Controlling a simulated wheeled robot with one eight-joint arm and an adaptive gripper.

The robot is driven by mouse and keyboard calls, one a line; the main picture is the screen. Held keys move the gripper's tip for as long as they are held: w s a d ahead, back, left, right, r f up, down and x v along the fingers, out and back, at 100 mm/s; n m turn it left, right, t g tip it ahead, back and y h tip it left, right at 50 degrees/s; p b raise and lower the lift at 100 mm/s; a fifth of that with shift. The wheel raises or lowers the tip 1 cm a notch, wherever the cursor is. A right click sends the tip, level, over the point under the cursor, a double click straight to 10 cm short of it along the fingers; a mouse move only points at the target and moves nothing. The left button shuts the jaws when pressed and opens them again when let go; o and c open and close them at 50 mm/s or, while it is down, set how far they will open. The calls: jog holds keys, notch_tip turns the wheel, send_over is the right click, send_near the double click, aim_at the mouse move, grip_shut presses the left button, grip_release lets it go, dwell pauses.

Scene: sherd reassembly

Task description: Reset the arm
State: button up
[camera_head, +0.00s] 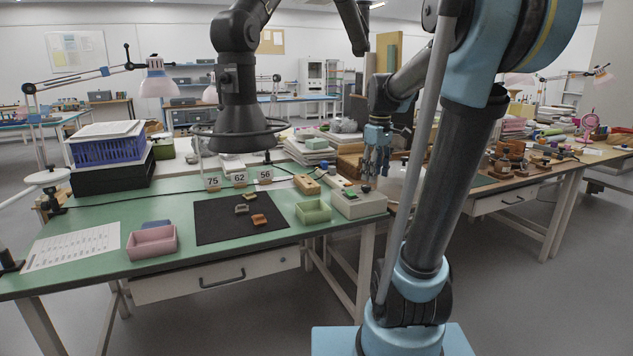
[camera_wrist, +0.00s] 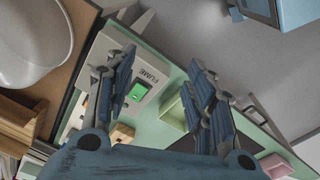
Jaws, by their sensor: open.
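My gripper (camera_head: 377,160) is open and empty, raised in the air above the right end of the green workbench (camera_head: 95,208). In the wrist view the spread fingers of my gripper (camera_wrist: 160,82) frame the grey control box (camera_wrist: 145,85) marked "FUME", with its lit green switch; nothing sits between the fingers. The box also shows in the head view (camera_head: 358,204). A few small sherds (camera_head: 259,220) lie on the black mat (camera_head: 215,227). A pink tray (camera_head: 152,243) stands left of the mat and a green tray (camera_head: 313,211) right of it.
A dark hood with a ring (camera_head: 240,130) hangs over the bench. Number cards (camera_head: 239,180) and wooden blocks stand behind the mat. A blue crate (camera_head: 108,150) sits at the back left. Stacked papers and a cluttered bench (camera_head: 530,185) lie to the right. The floor in front is clear.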

jog(key=s+f+m, duration=0.4)
jog(key=s+f, duration=0.4)
jog(key=s, duration=0.3)
jog(key=s+f+m+t, duration=0.1)
jog(key=s+f+m, duration=0.4)
jog(key=s+f, duration=0.4)
jog(key=s, duration=0.2)
jog(key=shift+s+f, duration=0.2)
jog(key=shift+s, duration=0.2)
jog(key=shift+w+f, duration=0.2)
jog(key=shift+w, duration=0.25)
